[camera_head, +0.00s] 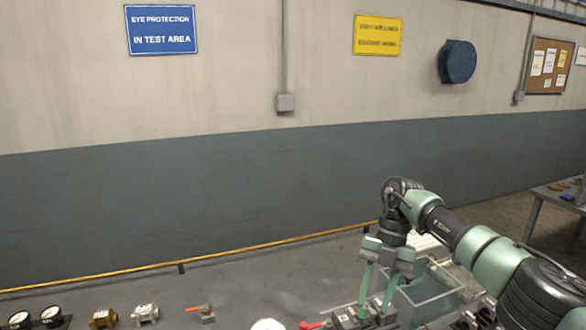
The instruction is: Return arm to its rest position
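My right arm comes in from the lower right, with dark joints and pale green links. Its gripper (375,298) points down over the back part of the bench, left of a grey-green open bin (426,294). Its two green fingers stand apart, so it looks open. Grey labelled blocks (346,320) are at and under the fingertips; whether the fingers touch them I cannot tell. My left gripper is not in view.
The grey bench (250,283) holds gauges (51,316), brass and silver fittings (103,318), a valve with an orange handle (206,313) and a white round dial (267,324). A yellow rail (220,252) runs along the back. Another table (556,198) stands at right.

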